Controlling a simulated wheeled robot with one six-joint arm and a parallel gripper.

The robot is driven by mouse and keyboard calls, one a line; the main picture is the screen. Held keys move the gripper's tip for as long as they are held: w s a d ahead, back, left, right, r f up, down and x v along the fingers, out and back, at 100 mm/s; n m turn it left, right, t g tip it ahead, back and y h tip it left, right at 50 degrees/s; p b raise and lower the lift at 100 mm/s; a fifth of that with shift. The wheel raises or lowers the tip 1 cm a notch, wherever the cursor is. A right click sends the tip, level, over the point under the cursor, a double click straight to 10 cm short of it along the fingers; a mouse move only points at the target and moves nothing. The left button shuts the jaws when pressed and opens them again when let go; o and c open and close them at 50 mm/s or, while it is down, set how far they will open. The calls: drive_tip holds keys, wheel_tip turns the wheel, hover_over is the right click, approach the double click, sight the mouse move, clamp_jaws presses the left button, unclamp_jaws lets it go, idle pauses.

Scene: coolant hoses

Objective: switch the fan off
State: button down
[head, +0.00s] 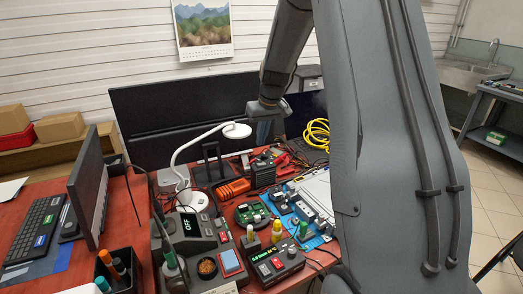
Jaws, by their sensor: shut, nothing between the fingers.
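My arm reaches down from the top, and my gripper (266,122) hangs above the back of the red bench, beside the white lamp head. It looks shut and holds nothing; its fingertips are small and dark against the black panel. I cannot clearly make out a fan or its switch. A small black box-shaped device (263,171) stands on the bench below my gripper, apart from it. A dark station (200,232) at the front left has a display reading OFF. A dark unit (275,264) with a lit display and coloured buttons sits at the front.
A white lamp (190,196) with a curved neck stands left of my gripper. A black monitor (88,195), a yellow cable coil (317,134), a blue mat (306,232) and a green circuit board (252,214) crowd the bench. My grey body hides its right side.

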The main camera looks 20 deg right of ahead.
drive_tip(key=shift+a+b+v, duration=0.1)
drive_tip(key=shift+b+v, duration=0.05)
drive_tip(key=shift+v, duration=0.75)
drive_tip(key=shift+a+b+v, duration=0.15)
drive_tip(key=shift+v, duration=0.75)
drive_tip(key=shift+w+d+r+b, duration=0.1)
drive_tip(key=shift+d+b, duration=0.25)
drive_tip(key=shift+d, duration=0.15)
drive_tip(key=shift+w+d+r+b, duration=0.15)
drive_tip(key=shift+d+b, duration=0.15)
drive_tip(key=shift+d, duration=0.2)
drive_tip(key=shift+s, duration=0.1)
drive_tip(key=p, duration=0.4)
hover_over(260, 164)
drive_tip(key=s, duration=0.1)
wheel_tip(260, 164, down, 12)
drive_tip(key=shift+f, duration=0.8)
